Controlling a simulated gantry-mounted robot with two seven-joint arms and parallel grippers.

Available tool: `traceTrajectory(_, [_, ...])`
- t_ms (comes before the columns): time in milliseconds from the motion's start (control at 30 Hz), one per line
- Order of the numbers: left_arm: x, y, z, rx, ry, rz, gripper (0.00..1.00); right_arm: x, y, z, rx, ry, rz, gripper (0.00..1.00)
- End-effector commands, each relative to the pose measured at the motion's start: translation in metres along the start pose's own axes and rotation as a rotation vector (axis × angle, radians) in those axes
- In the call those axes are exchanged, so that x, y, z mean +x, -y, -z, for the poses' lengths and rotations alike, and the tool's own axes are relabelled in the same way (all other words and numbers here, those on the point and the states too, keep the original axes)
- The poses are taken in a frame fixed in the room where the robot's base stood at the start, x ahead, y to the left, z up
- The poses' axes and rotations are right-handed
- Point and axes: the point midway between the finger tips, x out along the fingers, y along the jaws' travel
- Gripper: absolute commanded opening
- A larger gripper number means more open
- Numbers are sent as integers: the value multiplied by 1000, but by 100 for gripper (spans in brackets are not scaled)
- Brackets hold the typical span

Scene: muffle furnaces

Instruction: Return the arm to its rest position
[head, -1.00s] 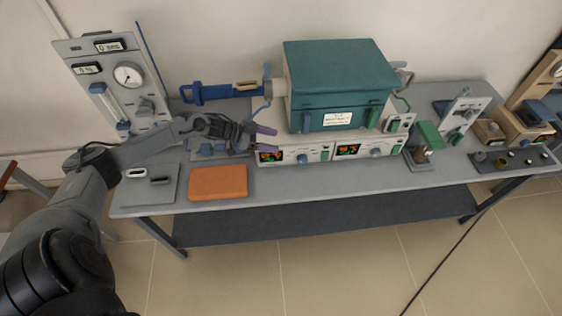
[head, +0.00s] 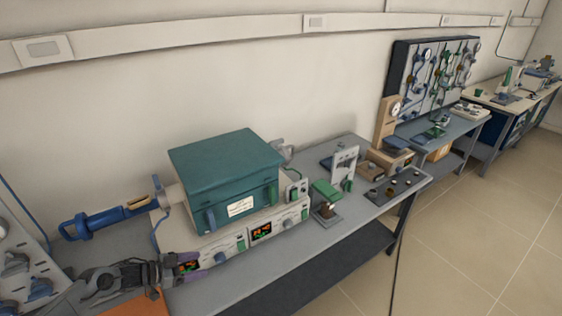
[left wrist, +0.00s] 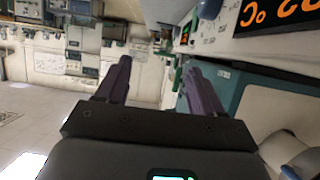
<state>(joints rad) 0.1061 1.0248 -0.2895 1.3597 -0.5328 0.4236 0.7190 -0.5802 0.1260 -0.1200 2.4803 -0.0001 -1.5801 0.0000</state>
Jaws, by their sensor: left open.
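My left arm comes in at the lower left of the head view. My left gripper (head: 197,272) has purple fingertips and is in front of the left end of the furnace's control panel. Whether it touches the panel I cannot tell. In the left wrist view the two purple fingers (left wrist: 158,88) stand apart with nothing between them. The teal furnace (head: 225,178) sits on the white control unit (head: 250,232) with lit displays. One orange display (left wrist: 283,14) shows at the upper right of the left wrist view. My right gripper is not in view.
A blue-handled rod (head: 108,218) sticks out left of the furnace. An orange pad (head: 138,304) lies partly hidden under my left arm. A panel with knobs stands at the lower left edge. A green-topped device (head: 326,190) stands right of the furnace. Open floor (head: 440,250) lies at the right.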

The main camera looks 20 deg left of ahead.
Motion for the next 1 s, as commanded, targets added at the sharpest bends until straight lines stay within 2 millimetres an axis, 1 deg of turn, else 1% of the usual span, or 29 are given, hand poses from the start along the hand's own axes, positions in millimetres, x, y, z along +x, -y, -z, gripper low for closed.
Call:
traceTrajectory(67, [2, -10, -16, -23, 14, -11, 67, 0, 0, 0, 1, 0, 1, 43])
traceTrajectory(133, [6, -26, -36, -57, 23, -27, 67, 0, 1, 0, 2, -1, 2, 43])
traceTrajectory(167, [10, -36, -46, -77, 25, -36, 67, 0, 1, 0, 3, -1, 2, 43])
traceTrajectory(200, [15, -51, -59, -106, 25, -52, 67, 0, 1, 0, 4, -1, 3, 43])
traceTrajectory(233, [19, -66, -67, -129, 22, -67, 67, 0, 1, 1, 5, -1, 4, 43])
traceTrajectory(267, [25, -83, -74, -153, 14, -86, 67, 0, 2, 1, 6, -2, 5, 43])
traceTrajectory(300, [33, -109, -81, -185, -2, -112, 67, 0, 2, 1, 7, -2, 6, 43])
traceTrajectory(367, [46, -151, -86, -234, -37, -148, 67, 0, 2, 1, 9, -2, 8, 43])
traceTrajectory(400, [55, -181, -88, -267, -54, -159, 67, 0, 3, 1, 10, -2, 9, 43])
traceTrajectory(433, [62, -203, -88, -291, -64, -160, 67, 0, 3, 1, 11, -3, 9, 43])
traceTrajectory(467, [68, -225, -87, -312, -72, -153, 67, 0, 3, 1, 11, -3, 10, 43])
traceTrajectory(500, [76, -255, -83, -335, -76, -133, 67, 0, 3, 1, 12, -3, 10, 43])
traceTrajectory(533, [81, -274, -78, -348, -75, -106, 67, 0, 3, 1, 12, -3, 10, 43])
traceTrajectory(600, [86, -305, -65, -369, -51, -22, 67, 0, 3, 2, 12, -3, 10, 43])
traceTrajectory(700, [81, -324, -47, -386, 16, 107, 67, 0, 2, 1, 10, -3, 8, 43])
traceTrajectory(767, [72, -328, -38, -397, 73, 181, 67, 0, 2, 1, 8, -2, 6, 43])
traceTrajectory(867, [50, -328, -26, -416, 185, 291, 67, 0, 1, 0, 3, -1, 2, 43])
traceTrajectory(1000, [12, -325, -15, -430, 363, 392, 67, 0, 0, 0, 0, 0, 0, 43])
